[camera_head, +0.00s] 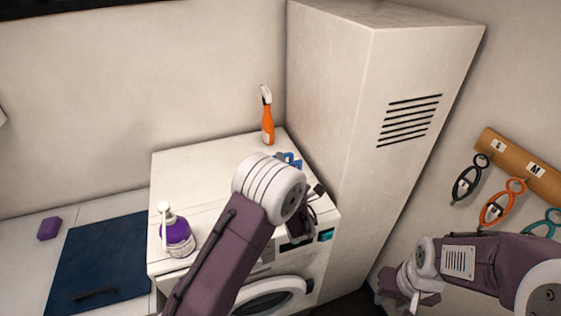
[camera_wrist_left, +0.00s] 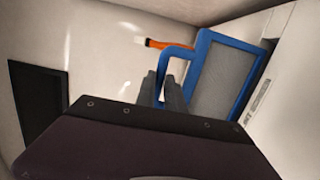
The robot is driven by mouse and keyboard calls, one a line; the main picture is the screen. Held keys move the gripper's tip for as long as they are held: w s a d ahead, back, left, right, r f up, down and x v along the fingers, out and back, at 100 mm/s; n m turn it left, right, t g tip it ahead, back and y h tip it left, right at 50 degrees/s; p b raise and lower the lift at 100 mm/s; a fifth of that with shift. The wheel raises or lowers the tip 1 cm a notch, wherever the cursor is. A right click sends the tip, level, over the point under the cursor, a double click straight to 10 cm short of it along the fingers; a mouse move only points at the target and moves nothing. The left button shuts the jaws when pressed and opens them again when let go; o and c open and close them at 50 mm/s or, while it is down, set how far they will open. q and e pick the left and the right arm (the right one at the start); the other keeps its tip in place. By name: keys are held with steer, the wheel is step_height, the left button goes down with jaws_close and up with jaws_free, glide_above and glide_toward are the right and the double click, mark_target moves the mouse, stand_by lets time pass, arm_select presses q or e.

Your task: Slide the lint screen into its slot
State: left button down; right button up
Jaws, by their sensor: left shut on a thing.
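The lint screen (camera_wrist_left: 226,78) is a blue frame with grey mesh and a blue loop handle. In the left wrist view, my left gripper (camera_wrist_left: 172,88) is shut on that handle, and the screen extends up and right of the fingers. In the head view only a blue bit of the screen (camera_head: 289,160) shows behind my left wrist, over the back right of the white machine top (camera_head: 205,180). The slot is not clearly visible; a grey strip and dark lettering show on a white surface beside the screen. My right gripper (camera_head: 408,290) is low at the right, away from the machine.
A tall vented cabinet (camera_head: 345,120) borders the right side. Muzzles (camera_head: 497,205) hang on the right wall.

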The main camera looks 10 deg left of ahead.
arm_select(q)
step_height(320, 180, down, 5)
steer(key=b, duration=0.3)
steer(key=shift+w, duration=0.1)
steer(key=shift+f+b, duration=0.85)
steer(key=shift+b, duration=0.05)
